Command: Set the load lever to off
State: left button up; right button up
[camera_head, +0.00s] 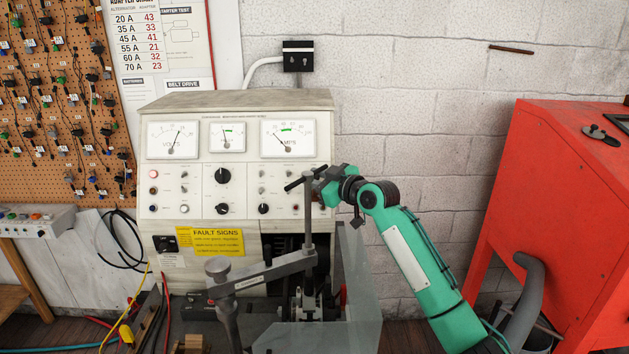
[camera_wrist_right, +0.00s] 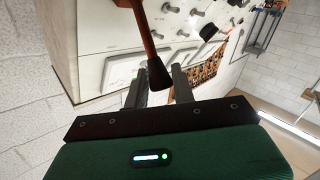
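A lever with a copper-coloured shaft and a black knob (camera_wrist_right: 158,74) shows in the right wrist view; I take it for the load lever. Its knob end sits between the two dark fingers of my right gripper (camera_wrist_right: 159,86), which stand apart with a gap at the knob's left. I cannot tell whether a finger touches it. I cannot make out the copper lever there. My left gripper is out of view.
The test bench (camera_head: 235,102) has dials, knobs and a yellow fault sign (camera_head: 210,240). A grey clamp arm (camera_head: 262,274) reaches across its front, beside a clear guard (camera_head: 360,280). A red cabinet (camera_head: 570,200) stands at the right. Cables lie at lower left.

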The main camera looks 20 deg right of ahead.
jog(key=o, duration=0.3)
jog(key=shift+w, duration=0.1)
jog(key=shift+d+f, duration=0.1)
jog(key=shift+s+d+b, duration=0.2)
jog(key=shift+s+b, duration=0.1)
jog(key=shift+s, duration=0.1)
jog(key=b+v, duration=0.5)
jog(key=v, duration=0.8)
